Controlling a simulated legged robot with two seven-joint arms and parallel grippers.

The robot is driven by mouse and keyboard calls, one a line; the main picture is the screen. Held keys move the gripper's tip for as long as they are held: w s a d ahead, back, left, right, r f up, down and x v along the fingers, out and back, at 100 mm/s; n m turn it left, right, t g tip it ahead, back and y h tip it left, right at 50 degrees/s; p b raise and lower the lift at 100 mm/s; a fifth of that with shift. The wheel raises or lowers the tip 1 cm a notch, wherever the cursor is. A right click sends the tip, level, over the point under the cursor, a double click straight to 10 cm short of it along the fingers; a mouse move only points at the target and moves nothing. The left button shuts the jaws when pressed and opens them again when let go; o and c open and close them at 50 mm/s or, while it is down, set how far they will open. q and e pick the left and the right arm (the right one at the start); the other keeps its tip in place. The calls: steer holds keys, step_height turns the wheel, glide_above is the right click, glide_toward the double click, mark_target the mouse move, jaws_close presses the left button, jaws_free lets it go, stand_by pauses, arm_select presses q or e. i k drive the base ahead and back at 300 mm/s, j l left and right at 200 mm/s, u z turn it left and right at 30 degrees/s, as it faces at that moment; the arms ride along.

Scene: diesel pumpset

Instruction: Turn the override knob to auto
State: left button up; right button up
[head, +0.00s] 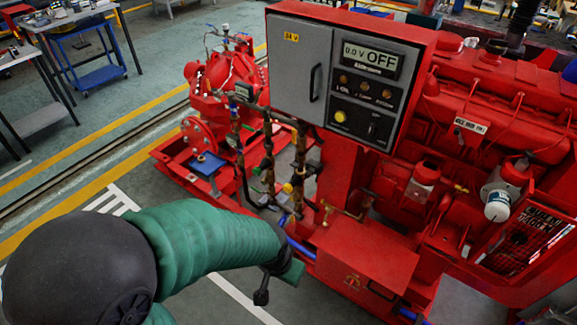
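A grey control panel (300,60) in a red cabinet stands at the top centre. Its display (370,60) reads "0.0 V" and "OFF". Below it are a row of small round lamps or buttons (365,86), a yellow round control (340,116) and a small dark switch or knob (374,127). The labels are too small to read, so I cannot tell which is the override knob or its setting. My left gripper (270,283) is below and left of the panel, apart from it, at the end of my green-sleeved arm. Its fingers are not clear. My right gripper is not in view.
A red pump (222,85) and dark pipes with valves (270,150) stand left of the cabinet. A red engine (470,130) fills the right side. A red box (365,255) sits below. Tables and a blue cart (95,75) are far left. The space before the panel looks clear.

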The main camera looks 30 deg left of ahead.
mark_target(296, 163)
steer(key=j+u, duration=0.15)
steer(key=j, duration=0.3)
steer(key=i+j+u, duration=0.15)
steer(key=j, duration=0.3)
steer(key=i+j+u, duration=0.15)
steer(key=j, duration=0.25)
steer(key=i+j+u, duration=0.1)
steer(key=j, duration=0.35)
steer(key=i+j+u, duration=0.15)
steer(key=j, duration=0.25)
steer(key=i+j+u, duration=0.15)
steer(key=j, duration=0.25)
